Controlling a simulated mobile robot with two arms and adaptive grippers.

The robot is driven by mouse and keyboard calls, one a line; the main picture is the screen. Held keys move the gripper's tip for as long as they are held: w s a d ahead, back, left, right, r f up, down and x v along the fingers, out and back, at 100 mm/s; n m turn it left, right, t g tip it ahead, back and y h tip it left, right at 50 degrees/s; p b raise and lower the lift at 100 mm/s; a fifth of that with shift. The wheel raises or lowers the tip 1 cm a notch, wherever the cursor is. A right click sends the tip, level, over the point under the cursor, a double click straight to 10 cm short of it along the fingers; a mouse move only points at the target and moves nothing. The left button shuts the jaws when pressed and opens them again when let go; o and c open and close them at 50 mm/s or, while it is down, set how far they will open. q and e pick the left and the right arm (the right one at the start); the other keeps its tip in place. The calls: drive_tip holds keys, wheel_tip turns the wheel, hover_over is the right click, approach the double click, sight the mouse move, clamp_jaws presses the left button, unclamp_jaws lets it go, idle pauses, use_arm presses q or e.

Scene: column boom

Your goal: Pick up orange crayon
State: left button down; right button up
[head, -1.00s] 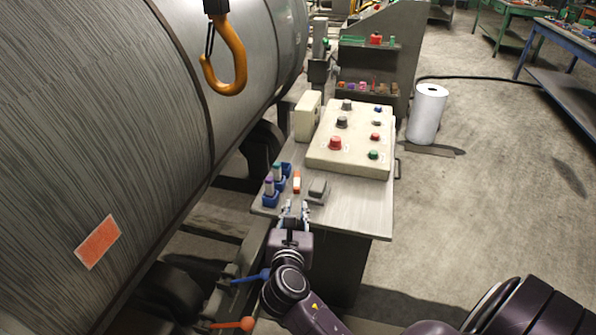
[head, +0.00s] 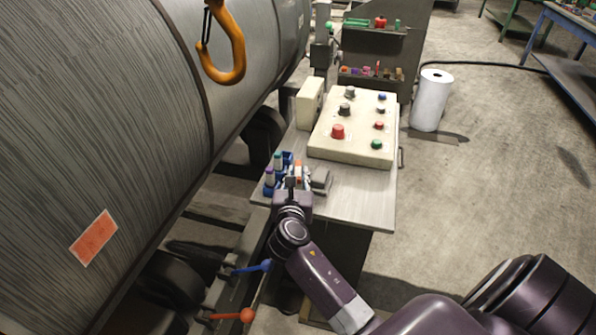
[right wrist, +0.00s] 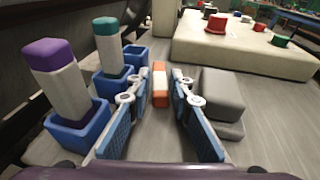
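The orange crayon (right wrist: 160,84), orange with a white band, lies on the tabletop in the right wrist view. In the head view its orange end (head: 298,165) shows just beyond my right gripper. My right gripper (right wrist: 159,92) is open, with its blue-padded fingers on the left and right of the crayon. The fingers look apart from it, and nothing is held. In the head view my right gripper (head: 297,178) is low over the near end of the table. My left gripper is not in view.
Blue holders with a purple-capped marker (right wrist: 55,75) and a teal-capped marker (right wrist: 108,50) stand close on the left, with another blue holder behind. A grey block (right wrist: 221,95) is close on the right. A cream control box (head: 352,125) stands behind.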

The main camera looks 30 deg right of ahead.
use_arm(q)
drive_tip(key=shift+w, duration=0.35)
use_arm(e)
drive_tip(key=shift+c, duration=0.3)
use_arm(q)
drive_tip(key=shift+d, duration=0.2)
use_arm(e)
clamp_jaws()
drive_tip(key=shift+r, duration=0.15)
